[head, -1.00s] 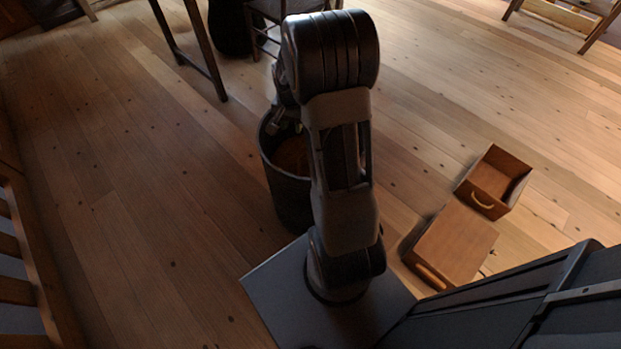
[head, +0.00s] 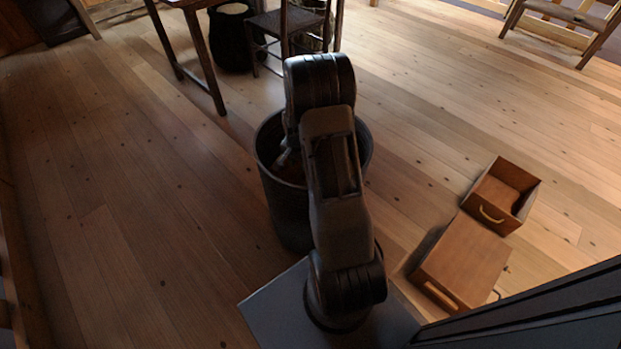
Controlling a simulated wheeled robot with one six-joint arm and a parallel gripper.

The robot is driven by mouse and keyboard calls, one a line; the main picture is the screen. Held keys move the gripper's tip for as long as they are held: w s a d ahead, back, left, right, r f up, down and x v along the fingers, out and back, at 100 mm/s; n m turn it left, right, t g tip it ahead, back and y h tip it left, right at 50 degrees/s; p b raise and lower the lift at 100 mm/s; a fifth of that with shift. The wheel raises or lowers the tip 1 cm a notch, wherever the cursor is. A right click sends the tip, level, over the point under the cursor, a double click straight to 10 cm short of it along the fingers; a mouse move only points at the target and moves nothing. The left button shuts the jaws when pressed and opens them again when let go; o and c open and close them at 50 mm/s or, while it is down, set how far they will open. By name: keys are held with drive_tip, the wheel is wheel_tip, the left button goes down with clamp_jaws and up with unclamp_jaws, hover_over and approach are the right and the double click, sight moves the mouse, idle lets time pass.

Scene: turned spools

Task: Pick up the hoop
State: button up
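I cannot make out a hoop anywhere in the head view. My gripper (head: 287,162) shows only as a small part at the left of my arm, over the mouth of a dark round bin (head: 284,207). My arm hides most of the gripper and much of the bin's inside. Whether the fingers are open or hold anything does not show. The part of the bin's inside that shows is dark, and its contents are unclear.
A wooden box (head: 463,262) and an open wooden drawer (head: 503,192) with a pale handle sit on the floor at right. Behind the bin stand a table (head: 205,60), a chair (head: 290,20) and a dark basket (head: 232,38). The plank floor at left is clear.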

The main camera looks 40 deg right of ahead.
sight(299, 172)
drive_tip(key=shift+f+b, duration=1.4)
drive_tip(key=shift+f, duration=1.25)
drive_tip(key=shift+c, duration=0.3)
clamp_jaws()
